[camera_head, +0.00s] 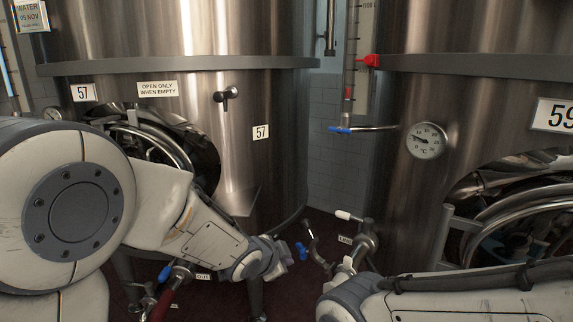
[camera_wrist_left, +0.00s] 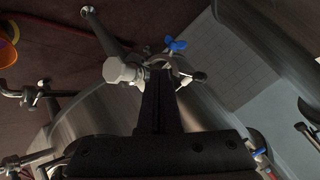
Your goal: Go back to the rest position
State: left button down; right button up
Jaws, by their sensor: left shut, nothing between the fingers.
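My left arm reaches in from the left in the head view. Its gripper (camera_head: 278,258) is low in front of the gap between the two steel tanks. A blue valve handle (camera_head: 302,251) shows just right of it. In the left wrist view the dark fingers of my left gripper (camera_wrist_left: 159,78) are together with nothing between them. A blue handle (camera_wrist_left: 175,45) and pipe fittings (camera_wrist_left: 125,70) appear just beyond the fingertips; whether they touch is unclear. My right arm lies along the lower right of the head view; its gripper is out of view.
Tank 57 (camera_head: 240,150) stands left and tank 59 (camera_head: 450,110) right, with a dial gauge (camera_head: 426,141) on it. A blue-handled tap (camera_head: 345,130) and a white-handled valve (camera_head: 350,217) stick out near the gap. A red hose (camera_head: 163,303) lies low left.

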pick_arm(q)
jog(key=s+a+f+n+g+y, duration=0.1)
jog(key=s+a+n+g+y, duration=0.2)
jog(key=s, duration=1.2)
jog(key=s+a+f+n+g, duration=0.1)
jog(key=s+n+g, duration=0.4)
jog(key=s, duration=1.1)
notch_tip(320, 180, up, 16)
jog(key=m+g+p, duration=0.1)
jog(key=p, duration=1.5)
jog(key=shift+a+r, duration=0.2)
jog(key=shift+a, duration=0.1)
pick_arm(e)
notch_tip(320, 180, up, 16)
jog(key=shift+r, duration=0.25)
pick_arm(q)
jog(key=shift+s, duration=0.1)
pick_arm(e)
jog(key=shift+c, duration=0.6)
pick_arm(q)
jog(key=shift+d, duration=0.15)
pick_arm(e)
jog(key=shift+d, duration=0.1)
